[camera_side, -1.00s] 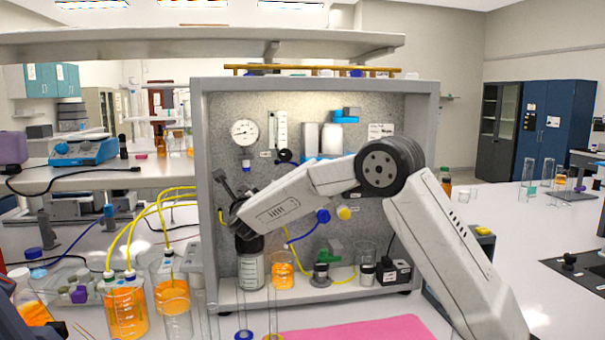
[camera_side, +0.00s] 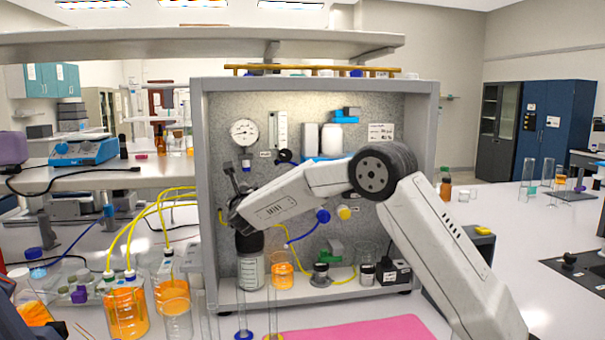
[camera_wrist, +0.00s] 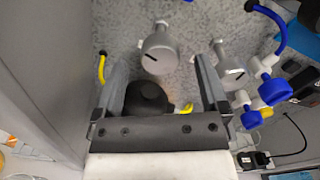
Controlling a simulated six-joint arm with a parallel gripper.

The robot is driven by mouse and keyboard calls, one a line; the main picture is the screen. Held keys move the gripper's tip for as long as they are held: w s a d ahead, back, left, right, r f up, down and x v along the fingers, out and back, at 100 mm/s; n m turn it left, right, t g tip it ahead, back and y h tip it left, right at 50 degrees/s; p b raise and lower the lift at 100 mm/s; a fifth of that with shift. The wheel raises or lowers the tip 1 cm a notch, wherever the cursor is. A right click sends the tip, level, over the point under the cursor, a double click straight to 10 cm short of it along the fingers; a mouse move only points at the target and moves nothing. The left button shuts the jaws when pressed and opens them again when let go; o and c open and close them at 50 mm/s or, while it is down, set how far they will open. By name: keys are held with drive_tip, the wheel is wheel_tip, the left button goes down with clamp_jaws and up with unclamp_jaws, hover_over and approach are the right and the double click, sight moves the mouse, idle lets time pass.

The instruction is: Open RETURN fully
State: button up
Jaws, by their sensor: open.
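My gripper (camera_wrist: 159,58) is open, with its two dark fingers spread and nothing held between them. In the wrist view a grey knob with a dark slot (camera_wrist: 158,50) shows between the fingertips, with the panel behind it. Whether the fingers touch the knob, I cannot tell. A second grey knob (camera_wrist: 232,72) lies just right of the right finger. No RETURN label is readable, so I cannot tell which knob it names. In the side view my gripper (camera_side: 232,182) is at the panel's left side, and my arm hides the knobs.
The rig's grey frame (camera_side: 205,150) stands close left of my gripper. A black-topped bottle (camera_side: 251,270) is below it. Blue valve handles (camera_wrist: 274,85) and tubing lie to the right in the wrist view. A gauge (camera_side: 244,132) is above. Beakers with orange liquid (camera_side: 126,312) stand front left.

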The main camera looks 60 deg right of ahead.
sight(243, 189)
drive_tip(key=shift+x, duration=2.7)
clamp_jaws()
drive_tip(key=shift+n, duration=1.6)
